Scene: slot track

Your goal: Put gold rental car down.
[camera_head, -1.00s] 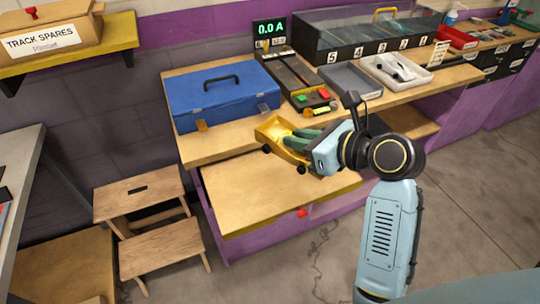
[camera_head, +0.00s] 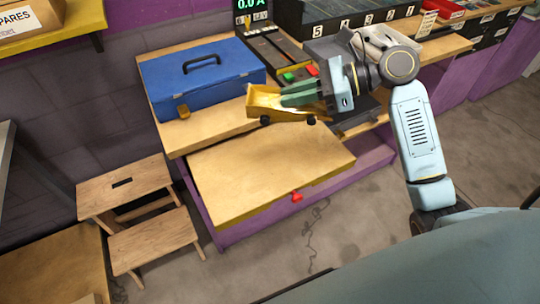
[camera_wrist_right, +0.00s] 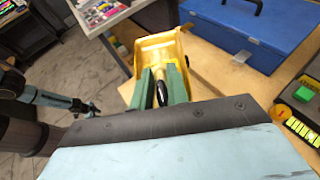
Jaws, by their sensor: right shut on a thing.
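The gold car (camera_head: 263,101) is in my right gripper (camera_head: 302,95), over the right part of the workbench top near its front edge. In the head view its dark wheels show below the yellow body. In the right wrist view the gold car (camera_wrist_right: 162,46) lies beyond and between the green fingers of the right gripper (camera_wrist_right: 163,84). The fingers are closed on it; the exact contact is partly hidden. I cannot tell whether the car touches the bench. My left gripper is not in the head view.
A blue toolbox (camera_head: 200,76) stands on the bench left of the car. A pulled-out wooden board (camera_head: 265,170) with a red knob (camera_head: 296,197) lies below the bench top. A power unit (camera_head: 275,55) stands behind. A wooden step stool (camera_head: 150,240) is on the floor at left.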

